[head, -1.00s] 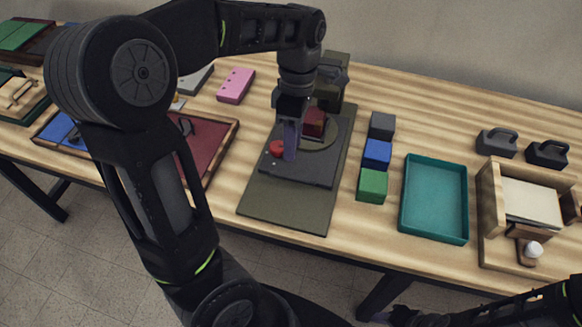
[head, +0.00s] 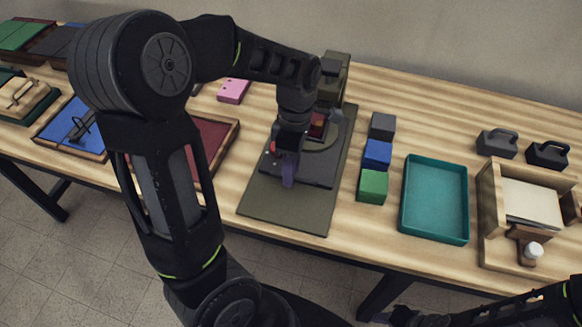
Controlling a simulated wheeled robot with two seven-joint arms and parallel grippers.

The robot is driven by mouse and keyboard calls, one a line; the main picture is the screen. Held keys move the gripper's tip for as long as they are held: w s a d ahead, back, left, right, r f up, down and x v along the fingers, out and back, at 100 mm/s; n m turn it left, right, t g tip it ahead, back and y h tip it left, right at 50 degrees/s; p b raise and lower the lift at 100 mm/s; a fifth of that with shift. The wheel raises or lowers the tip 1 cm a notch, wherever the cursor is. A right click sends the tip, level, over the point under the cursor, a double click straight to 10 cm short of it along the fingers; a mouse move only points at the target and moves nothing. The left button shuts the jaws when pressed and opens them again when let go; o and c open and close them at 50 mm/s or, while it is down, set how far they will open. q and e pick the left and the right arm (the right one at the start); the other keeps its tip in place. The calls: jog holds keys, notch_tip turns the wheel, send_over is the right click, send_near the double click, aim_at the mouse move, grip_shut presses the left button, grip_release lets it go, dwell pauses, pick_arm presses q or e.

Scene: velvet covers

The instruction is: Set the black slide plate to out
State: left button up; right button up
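The black slide plate (head: 320,168) lies on an olive base board (head: 285,212) in the middle of the bench. A red knob (head: 273,147) shows at its left side, partly hidden by my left gripper. A dark red block (head: 318,126) sits toward the back of the plate, in front of an olive upright (head: 333,75). My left gripper (head: 288,172) points down over the front left part of the plate, its purple fingertips at or just above the surface. I cannot tell whether it touches, or how far apart its fingers are. My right gripper (head: 402,315) is low at the bottom edge, unclear.
Grey, blue (head: 377,154) and green (head: 373,186) blocks stand right of the board. Beyond are a teal tray (head: 434,239) and a wooden box (head: 490,215). A red-lined tray (head: 214,140) and a pink block (head: 233,91) lie left. My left arm covers part of the bench.

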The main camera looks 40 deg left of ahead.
pick_arm(q)
grip_shut()
dwell(1.3)
